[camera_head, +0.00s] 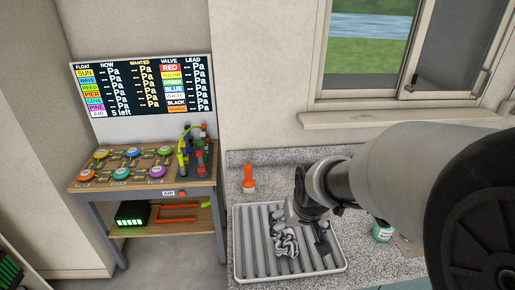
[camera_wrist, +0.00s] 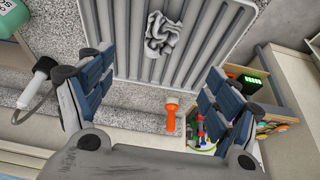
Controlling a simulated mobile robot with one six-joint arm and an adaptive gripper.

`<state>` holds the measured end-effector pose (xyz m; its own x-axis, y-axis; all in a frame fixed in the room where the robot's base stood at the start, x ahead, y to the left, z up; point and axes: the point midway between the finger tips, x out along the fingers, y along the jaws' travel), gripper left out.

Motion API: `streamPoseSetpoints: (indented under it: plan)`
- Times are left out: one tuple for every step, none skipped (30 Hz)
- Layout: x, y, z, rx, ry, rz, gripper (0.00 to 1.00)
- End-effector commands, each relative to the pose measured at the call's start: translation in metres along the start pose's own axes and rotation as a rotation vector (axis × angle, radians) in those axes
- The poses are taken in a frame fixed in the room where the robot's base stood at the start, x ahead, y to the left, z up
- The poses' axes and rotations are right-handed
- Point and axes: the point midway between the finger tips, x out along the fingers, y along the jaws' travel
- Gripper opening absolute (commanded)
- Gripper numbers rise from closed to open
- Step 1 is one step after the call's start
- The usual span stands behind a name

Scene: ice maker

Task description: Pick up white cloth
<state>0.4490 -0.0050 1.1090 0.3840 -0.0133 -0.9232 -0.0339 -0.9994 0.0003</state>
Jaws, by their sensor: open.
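The white cloth (camera_head: 287,242) lies crumpled on the ribbed grey draining tray (camera_head: 252,262) on the counter. In the wrist view the cloth (camera_wrist: 161,35) shows at the top middle, on the tray's ridges (camera_wrist: 120,50). My gripper (camera_head: 308,240) is over the tray, beside and partly in front of the cloth in the head view. In the wrist view my gripper (camera_wrist: 155,85) is open, its two fingers wide apart with nothing between them. The cloth lies beyond the fingertips, apart from them.
An orange-handled tool (camera_head: 249,178) stands on the speckled counter behind the tray; it also shows in the wrist view (camera_wrist: 171,115). A bench (camera_head: 200,190) with coloured knobs and valves stands at the left, under a display board (camera_head: 143,86).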

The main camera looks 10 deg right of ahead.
Motion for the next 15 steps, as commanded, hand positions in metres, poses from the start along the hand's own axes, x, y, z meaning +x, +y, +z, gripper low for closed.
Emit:
streamPoseSetpoints:
  plan:
    - [0.011,0.000,0.002,0.000,-0.004,0.000,0.82]
    - [0.017,0.000,0.002,0.000,-0.004,0.000,0.82]
    - [0.026,0.000,0.003,0.000,-0.006,0.000,0.82]
    - [0.033,0.000,0.003,0.000,-0.006,0.000,0.82]
    - [0.040,0.000,0.003,0.000,-0.006,0.000,0.82]
    - [0.049,0.000,0.003,0.000,-0.006,0.000,0.82]
    - [0.055,0.000,0.003,0.000,-0.005,0.000,0.82]
    - [0.062,0.000,0.003,0.000,-0.005,0.000,0.82]
    - [0.071,0.000,0.003,0.000,-0.006,0.000,0.82]
    - [0.077,0.000,0.003,0.000,-0.005,0.000,0.82]
    - [0.083,0.000,0.003,0.001,-0.005,0.000,0.82]
    - [0.090,0.000,0.003,0.001,-0.005,0.000,0.82]
    - [0.096,0.000,0.003,0.001,-0.005,0.000,0.82]
    - [0.100,0.000,0.002,0.001,-0.003,0.000,0.82]
    - [0.105,0.000,0.002,0.001,-0.003,0.000,0.82]
